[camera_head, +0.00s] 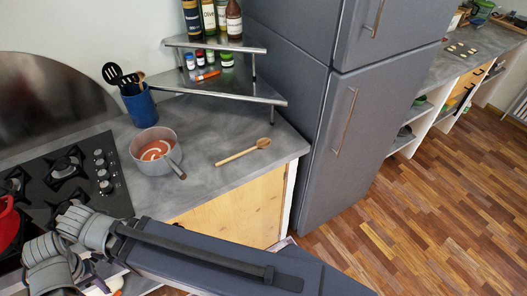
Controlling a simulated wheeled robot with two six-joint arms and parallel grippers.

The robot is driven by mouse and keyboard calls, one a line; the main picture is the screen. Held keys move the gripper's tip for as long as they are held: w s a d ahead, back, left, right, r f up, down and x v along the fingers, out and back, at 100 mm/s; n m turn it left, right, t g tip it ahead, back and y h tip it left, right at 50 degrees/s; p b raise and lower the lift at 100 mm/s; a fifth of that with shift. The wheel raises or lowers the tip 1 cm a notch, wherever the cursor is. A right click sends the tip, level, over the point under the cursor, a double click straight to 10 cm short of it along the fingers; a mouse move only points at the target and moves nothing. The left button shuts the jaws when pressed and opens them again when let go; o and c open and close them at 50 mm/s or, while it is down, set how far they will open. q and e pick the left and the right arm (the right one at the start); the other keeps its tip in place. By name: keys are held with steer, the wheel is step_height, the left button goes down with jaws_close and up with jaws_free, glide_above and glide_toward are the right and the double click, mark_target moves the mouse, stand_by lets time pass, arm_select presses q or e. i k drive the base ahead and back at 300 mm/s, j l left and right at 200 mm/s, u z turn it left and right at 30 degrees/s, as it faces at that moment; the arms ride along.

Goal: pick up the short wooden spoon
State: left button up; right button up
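A short wooden spoon (243,152) lies on the grey counter, to the right of a pot, with its rounded bowl end toward the right. It is clear of other things. Another wooden utensil end (141,76) shows in the blue utensil holder (140,106), but its length is hidden. One of my arms crosses the lower part of the picture, in front of and below the counter edge. I see no gripper fingers on it. Neither gripper can be made out in this view.
A pot of red soup (157,151) stands left of the spoon, its handle toward the front. A black stove (65,178) with a red pan (8,222) is at left. A two-tier metal shelf (222,89) with bottles and jars stands behind. A grey fridge (355,120) borders the right.

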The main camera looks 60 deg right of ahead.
mark_target(264, 143)
steer(key=z, duration=1.75)
